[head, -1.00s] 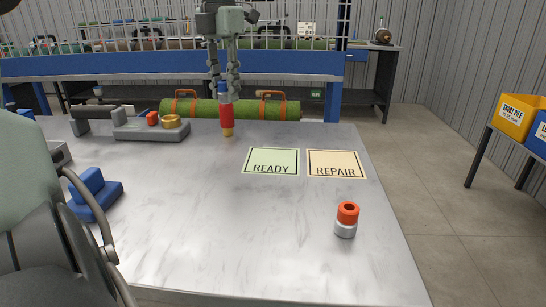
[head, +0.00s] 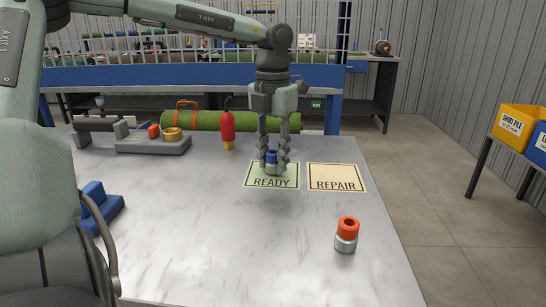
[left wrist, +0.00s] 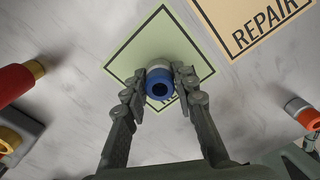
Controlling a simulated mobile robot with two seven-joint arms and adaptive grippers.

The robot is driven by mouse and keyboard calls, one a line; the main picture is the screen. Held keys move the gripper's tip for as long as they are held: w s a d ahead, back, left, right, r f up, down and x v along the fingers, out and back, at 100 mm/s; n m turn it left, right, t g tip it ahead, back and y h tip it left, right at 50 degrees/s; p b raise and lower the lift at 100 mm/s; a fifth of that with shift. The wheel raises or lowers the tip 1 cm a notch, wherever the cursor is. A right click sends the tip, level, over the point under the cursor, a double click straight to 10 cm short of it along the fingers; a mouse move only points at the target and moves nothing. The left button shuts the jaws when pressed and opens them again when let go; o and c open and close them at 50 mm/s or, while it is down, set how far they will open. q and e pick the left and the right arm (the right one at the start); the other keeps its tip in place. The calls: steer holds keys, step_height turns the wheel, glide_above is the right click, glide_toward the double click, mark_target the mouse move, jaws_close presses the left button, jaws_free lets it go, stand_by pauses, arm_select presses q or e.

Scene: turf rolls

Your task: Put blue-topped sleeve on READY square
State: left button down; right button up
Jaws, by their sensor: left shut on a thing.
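The blue-topped sleeve (head: 271,160) has a blue upper part and a grey-white lower part. My left gripper (head: 273,168) is shut on it, with one finger on each side. It stands upright over the pale green READY square (head: 252,171), inside its border. Its base looks at or very near the surface; I cannot tell if it touches. In the left wrist view the sleeve (left wrist: 159,86) sits between the fingertips, its hollow blue top facing the camera, with the READY square (left wrist: 140,58) behind it. My right gripper is not in view.
The cream REPAIR square (head: 337,172) lies just right. An orange-topped sleeve (head: 347,232) stands at front right. A red tool with a brass base (head: 228,127) stands left of the gripper. A green turf roll (head: 200,121) lies behind. The table's front middle is clear.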

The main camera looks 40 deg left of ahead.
arm_select(q)
steer(key=shift+f, duration=0.1)
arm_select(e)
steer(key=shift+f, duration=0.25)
arm_select(q)
steer(key=shift+f, duration=0.1)
steer(key=c, duration=1.2)
jaws_free()
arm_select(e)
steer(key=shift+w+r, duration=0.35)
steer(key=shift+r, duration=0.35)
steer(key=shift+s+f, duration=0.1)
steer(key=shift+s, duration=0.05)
